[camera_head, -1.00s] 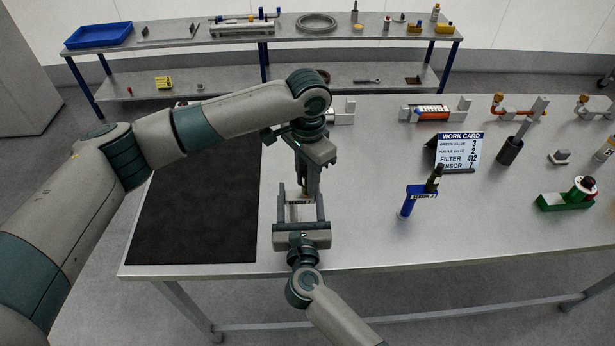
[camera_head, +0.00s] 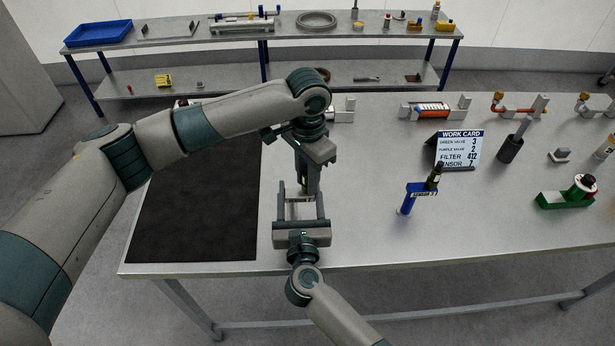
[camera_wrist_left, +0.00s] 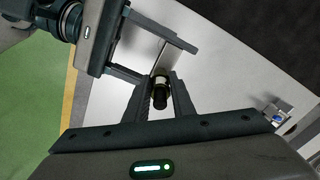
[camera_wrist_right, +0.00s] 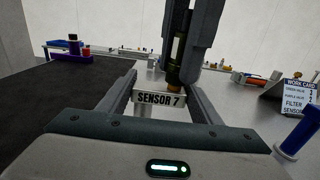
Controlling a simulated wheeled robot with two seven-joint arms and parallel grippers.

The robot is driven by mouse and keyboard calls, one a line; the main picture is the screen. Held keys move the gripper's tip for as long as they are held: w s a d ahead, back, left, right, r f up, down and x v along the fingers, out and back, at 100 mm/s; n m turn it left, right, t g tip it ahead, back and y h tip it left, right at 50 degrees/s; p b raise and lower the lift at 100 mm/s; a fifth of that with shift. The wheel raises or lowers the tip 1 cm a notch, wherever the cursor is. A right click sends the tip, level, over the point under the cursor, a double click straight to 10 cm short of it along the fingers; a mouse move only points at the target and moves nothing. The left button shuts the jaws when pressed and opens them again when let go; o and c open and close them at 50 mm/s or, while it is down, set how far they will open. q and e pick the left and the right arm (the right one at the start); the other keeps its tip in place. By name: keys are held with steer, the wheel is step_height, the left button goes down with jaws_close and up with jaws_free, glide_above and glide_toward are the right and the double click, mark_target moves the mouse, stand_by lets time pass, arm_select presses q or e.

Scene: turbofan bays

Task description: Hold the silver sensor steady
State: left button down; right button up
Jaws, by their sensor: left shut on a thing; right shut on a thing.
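The silver sensor (camera_wrist_right: 160,98), labelled SENSOR 7, is between the fingers of my right gripper (camera_head: 301,203), which is shut on it above the table. Its silver body also shows in the left wrist view (camera_wrist_left: 176,60). My left gripper (camera_head: 309,184) comes down from above and is shut on a dark cylindrical part (camera_wrist_right: 177,50) with a pale band. This part is upright, its lower end at the label's top edge; I cannot tell whether it is seated in the sensor. In the head view the fingers hide most of both.
A blue sensor (camera_head: 407,203) with a dark part on it stands to the right, before the work card (camera_head: 459,150). A dark mat (camera_head: 195,205) lies left. A green fixture (camera_head: 566,200) stands far right. The table front between mat and blue sensor is clear.

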arm_select(q)
steer(key=shift+f, duration=0.45)
stand_by(0.6)
steer(key=shift+r, duration=0.1)
steer(key=shift+r, duration=2.15)
steer(key=shift+r, duration=0.1)
steer(key=shift+r, duration=0.8)
steer(key=shift+f, duration=0.1)
steer(key=shift+f, duration=2.4)
steer(key=shift+f, duration=0.65)
